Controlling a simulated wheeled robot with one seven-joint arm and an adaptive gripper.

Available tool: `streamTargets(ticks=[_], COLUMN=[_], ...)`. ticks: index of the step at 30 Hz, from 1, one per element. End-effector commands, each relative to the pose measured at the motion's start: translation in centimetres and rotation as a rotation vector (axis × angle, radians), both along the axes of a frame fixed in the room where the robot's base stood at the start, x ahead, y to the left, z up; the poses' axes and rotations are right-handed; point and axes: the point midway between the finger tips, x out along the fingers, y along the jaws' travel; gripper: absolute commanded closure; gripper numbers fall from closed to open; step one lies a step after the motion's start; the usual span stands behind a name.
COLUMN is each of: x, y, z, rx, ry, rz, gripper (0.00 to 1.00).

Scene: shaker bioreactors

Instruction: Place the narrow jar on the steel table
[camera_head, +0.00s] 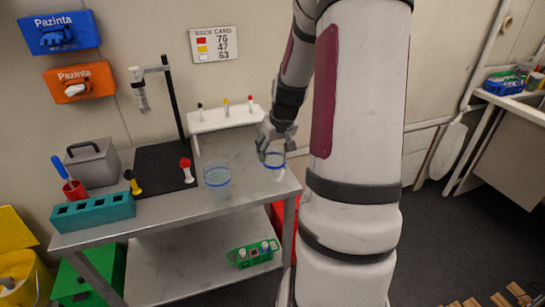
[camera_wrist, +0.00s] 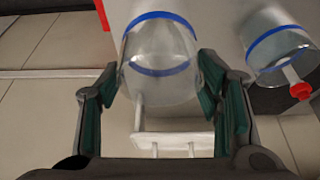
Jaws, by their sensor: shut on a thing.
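A clear jar with blue bands (camera_head: 274,160), likely the narrow jar, is between the fingers of my gripper (camera_head: 272,138), near the right end of the steel table (camera_head: 225,200). In the wrist view the green finger pads of my gripper (camera_wrist: 160,88) press on both sides of this jar (camera_wrist: 160,62). I cannot tell whether its base touches the table top. A second, wider-looking clear jar with a blue band (camera_head: 217,176) stands on the table to its left. It also shows at the right of the wrist view (camera_wrist: 270,42).
A white rack (camera_head: 225,118) with small vials stands behind the jars. A black stand (camera_head: 175,100), a red-topped vial (camera_head: 187,172), a yellow piece (camera_head: 132,183), a teal block (camera_head: 92,213) and a grey box (camera_head: 92,165) fill the left. Bare tabletop lies in front of the jars.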

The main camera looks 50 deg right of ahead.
Motion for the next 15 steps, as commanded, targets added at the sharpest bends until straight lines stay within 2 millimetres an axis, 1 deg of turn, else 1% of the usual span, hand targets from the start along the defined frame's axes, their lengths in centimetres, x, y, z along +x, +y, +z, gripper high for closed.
streamTargets(ticks=[1,3,8,15], x=[0.5,0.9,1.1,1.1], y=[-0.6,-1.2,-1.5,-1.5], z=[-0.1,-0.1,-0.6,-3.5], rx=[0.000,0.000,0.002,0.001], ry=[-0.001,0.000,0.001,0.002], rz=[0.001,0.001,0.000,0.002], gripper=[0.87,0.87,0.87,0.87])
